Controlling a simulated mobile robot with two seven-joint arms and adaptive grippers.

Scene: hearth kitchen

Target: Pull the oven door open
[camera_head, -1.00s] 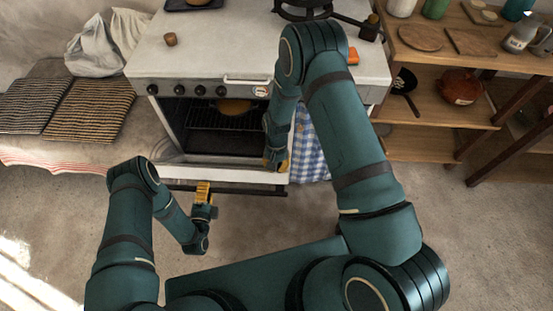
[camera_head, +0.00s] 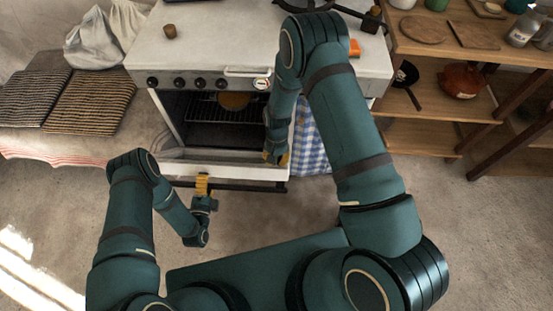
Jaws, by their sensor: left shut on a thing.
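The white oven door (camera_head: 225,170) is swung down partway, and the dark oven interior (camera_head: 212,138) with its rack shows above it. A dark handle bar (camera_head: 245,186) runs along the door's outer edge. My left gripper (camera_head: 202,184), with yellow fingers, is shut on the bar left of its middle. My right gripper (camera_head: 279,158) points down beside the right end of the door. Its yellow fingertips are partly hidden by its own body, so I cannot tell its opening or whether it touches the door.
A blue checked cloth (camera_head: 310,148) hangs at the oven's right. A wooden shelf (camera_head: 430,112) with pans stands further right. A bench with striped cushions (camera_head: 92,104) stands at the left. A round yellowish thing (camera_head: 233,101) sits inside the oven. The floor in front is clear.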

